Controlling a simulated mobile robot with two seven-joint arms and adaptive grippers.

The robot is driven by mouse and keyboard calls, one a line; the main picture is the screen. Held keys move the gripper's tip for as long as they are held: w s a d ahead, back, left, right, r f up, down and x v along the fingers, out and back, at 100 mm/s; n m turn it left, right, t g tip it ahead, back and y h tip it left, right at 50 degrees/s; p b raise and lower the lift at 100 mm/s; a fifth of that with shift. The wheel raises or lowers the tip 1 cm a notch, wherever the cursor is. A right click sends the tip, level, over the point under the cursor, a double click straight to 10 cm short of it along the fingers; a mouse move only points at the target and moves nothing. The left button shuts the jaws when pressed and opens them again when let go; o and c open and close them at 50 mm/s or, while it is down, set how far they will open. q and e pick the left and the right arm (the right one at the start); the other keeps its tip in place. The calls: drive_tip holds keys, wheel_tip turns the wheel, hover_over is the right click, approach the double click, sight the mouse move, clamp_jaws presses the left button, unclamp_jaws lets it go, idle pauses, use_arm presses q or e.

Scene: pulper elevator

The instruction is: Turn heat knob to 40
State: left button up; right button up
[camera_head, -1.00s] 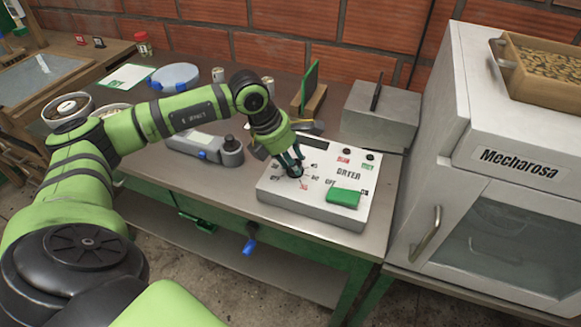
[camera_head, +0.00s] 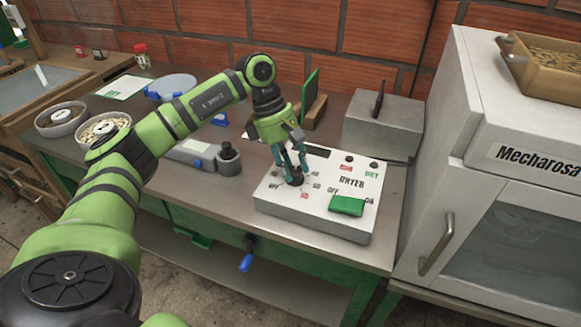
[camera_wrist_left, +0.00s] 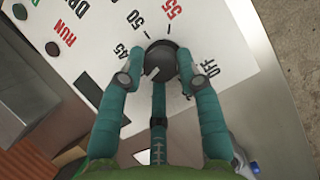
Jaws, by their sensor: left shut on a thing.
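The white dryer control box (camera_head: 314,219) sits on the metal table with a round black heat knob (camera_head: 296,177) on its left part. The knob also shows in the left wrist view (camera_wrist_left: 160,61), ringed by printed marks; OFF, 55, 50 and 45 are readable there. The 40 mark cannot be made out. My left gripper (camera_head: 293,174) points down from above and is shut on the knob, one teal finger on each side. A pale line shows on the knob in the wrist view, but I cannot tell its exact setting. My right gripper is not in view.
A green rocker switch (camera_head: 347,206) is on the box's right side, with small RUN and DRY buttons behind. The Mecharosa cabinet (camera_head: 500,170) stands to the right.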

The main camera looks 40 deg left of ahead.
use_arm(q)
drive_tip(key=shift+d+m+g, duration=0.3)
drive_tip(key=shift+m+g, duration=0.1)
drive_tip(key=shift+m, duration=0.7)
drive_tip(key=shift+f, duration=0.1)
drive_tip(key=o, duration=1.1)
drive_tip(key=shift+d, duration=0.15)
drive_tip(key=shift+a, duration=0.2)
drive_tip(key=shift+a+r, duration=0.1)
drive_tip(key=shift+r, duration=0.15)
drive_tip(key=v, duration=1.1)
drive_tip(key=shift+r, duration=0.3)
